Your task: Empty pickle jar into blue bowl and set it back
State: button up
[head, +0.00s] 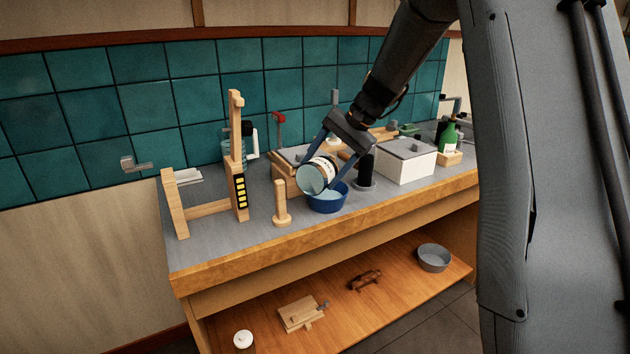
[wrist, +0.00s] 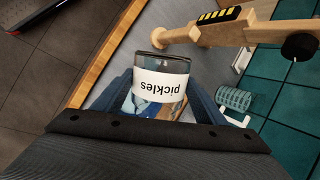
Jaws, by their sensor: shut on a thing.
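The pickle jar (head: 314,177) is clear glass with a white label. In the head view it is tipped well over, one round end facing the lower left. The label's word "pickles" reads upside down on the jar (wrist: 160,86) in the wrist view. My gripper (head: 328,165) is shut on the jar, with its dark blue fingers (wrist: 158,100) along either side of it. The blue bowl (head: 327,207) stands upright on the counter just below the jar. The jar hides part of its rim. I cannot tell what is inside the jar or the bowl.
A wooden peg (head: 281,206) stands left of the bowl, and a wooden rack (head: 205,205) is further left. A black cylinder (head: 366,168) and a white box (head: 405,160) are to the right. The counter's front edge (head: 330,238) is close; a shelf lies below.

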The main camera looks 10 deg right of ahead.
jog(key=shift+w+d+r+m+g+y+p, duration=0.3)
jog(key=shift+w+d+r+g+y+p, duration=0.3)
jog(key=shift+p, duration=0.65)
jog(key=shift+s+a+f, duration=0.1)
jog(key=shift+s+a+f+t+h+b, duration=0.4)
jog(key=shift+s+a+f+t+h, duration=0.05)
jog(key=shift+s+a+t+h, duration=0.15)
jog(key=shift+s+a+f+n+t+h+b, duration=0.1)
jog(key=shift+f+n+t+h+b, duration=0.2)
jog(key=shift+n+t, duration=0.1)
